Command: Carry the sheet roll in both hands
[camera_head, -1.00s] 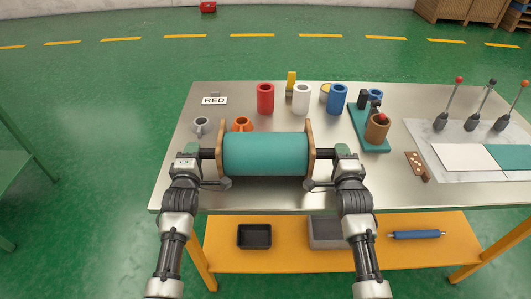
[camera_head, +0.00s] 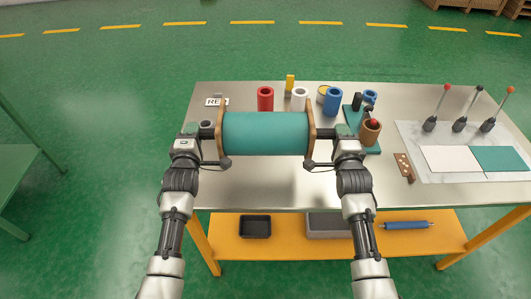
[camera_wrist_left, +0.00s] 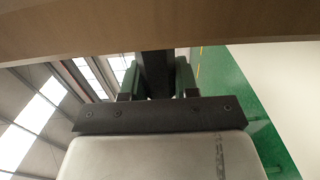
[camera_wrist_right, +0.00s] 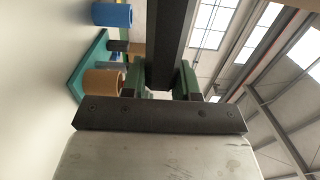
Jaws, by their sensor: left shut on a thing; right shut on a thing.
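The sheet roll (camera_head: 265,133) is a teal cylinder with a brown flange at each end and dark core ends sticking out. It lies level across the head view, in front of the near part of the table. My left gripper (camera_head: 205,131) is shut on its left core end, and my right gripper (camera_head: 328,132) is shut on its right core end. In the left wrist view green fingers (camera_wrist_left: 157,80) close around the dark core below a wooden flange. In the right wrist view green fingers (camera_wrist_right: 162,80) close around the dark core.
The steel table (camera_head: 270,188) holds a red cylinder (camera_head: 265,98), white cylinder (camera_head: 300,99), blue cylinder (camera_head: 333,101), a brown cup (camera_head: 371,132) on a teal stand, and several levers (camera_head: 460,124). The orange shelf (camera_head: 285,240) below holds trays.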

